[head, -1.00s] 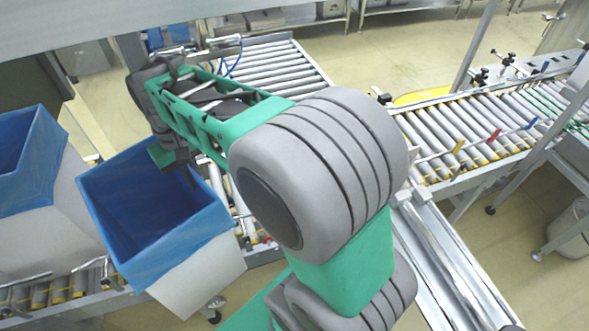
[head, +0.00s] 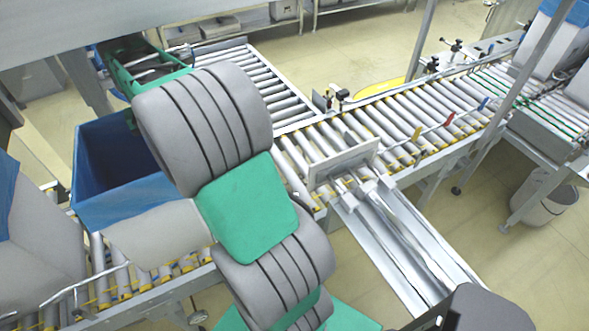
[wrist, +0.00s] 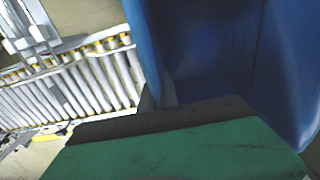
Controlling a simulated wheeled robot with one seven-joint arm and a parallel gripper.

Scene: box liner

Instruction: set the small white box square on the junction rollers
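The small white box (head: 160,232) with a blue liner (head: 95,165) stands in the head view left of the junction rollers (head: 300,150). My arm covers its right side. Its liner also fills the right of the wrist view (wrist: 230,50). My gripper (wrist: 185,125) shows in the wrist view as a green block with a dark edge, close against the box's wall.
A larger white box (head: 30,235) with a blue liner stands at the left edge. An upright plate (head: 343,163) stands at the near side of the rollers, with metal rails (head: 400,245) below it. A roller line (head: 420,115) runs right. The visible rollers are bare.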

